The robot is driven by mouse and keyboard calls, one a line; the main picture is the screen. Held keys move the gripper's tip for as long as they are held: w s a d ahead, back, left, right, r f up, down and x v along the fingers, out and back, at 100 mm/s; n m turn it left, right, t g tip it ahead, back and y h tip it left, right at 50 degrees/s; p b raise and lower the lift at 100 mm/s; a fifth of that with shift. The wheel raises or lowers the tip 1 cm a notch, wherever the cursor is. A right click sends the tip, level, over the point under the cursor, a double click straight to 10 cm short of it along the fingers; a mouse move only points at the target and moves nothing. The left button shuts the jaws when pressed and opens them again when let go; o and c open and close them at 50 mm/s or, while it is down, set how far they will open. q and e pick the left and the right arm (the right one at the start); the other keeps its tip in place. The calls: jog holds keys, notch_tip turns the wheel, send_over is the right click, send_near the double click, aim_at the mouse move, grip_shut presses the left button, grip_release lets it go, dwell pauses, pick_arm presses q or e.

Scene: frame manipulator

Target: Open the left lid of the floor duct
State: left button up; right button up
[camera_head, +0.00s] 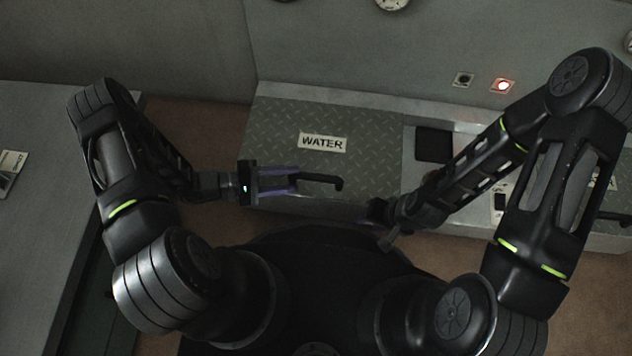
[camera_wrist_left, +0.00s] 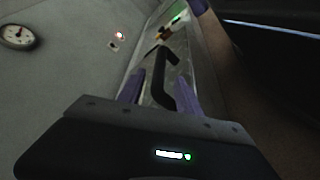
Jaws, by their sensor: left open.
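The left lid (camera_head: 362,124) is a grey diamond-plate panel with a WATER label (camera_head: 323,142); it lies flat and closed on the floor duct. Its black bar handle (camera_head: 325,179) is at its near edge. My left gripper (camera_head: 297,179) is open at the left end of the handle. In the left wrist view the handle (camera_wrist_left: 164,84) runs between the two purple fingers (camera_wrist_left: 160,92); I cannot tell whether they touch it. My right gripper (camera_head: 382,217) hangs low near the duct's front; its jaws are too dark to read.
Right of the lid is a dark square opening (camera_head: 433,145), partly behind my right arm. A lit button (camera_head: 502,86) and a dark switch (camera_head: 463,79) are on the wall behind. A grey bench (camera_head: 35,220) stands at the left. Brown floor shows between bench and duct.

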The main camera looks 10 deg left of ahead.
aim_at(316, 177)
pick_arm(q)
jog(key=shift+r, duration=0.1)
jog(key=b+x, duration=0.2)
jog(key=x, duration=0.6)
jog(key=shift+c, duration=0.4)
jog(key=shift+a, duration=0.1)
grip_shut()
dwell(1.1)
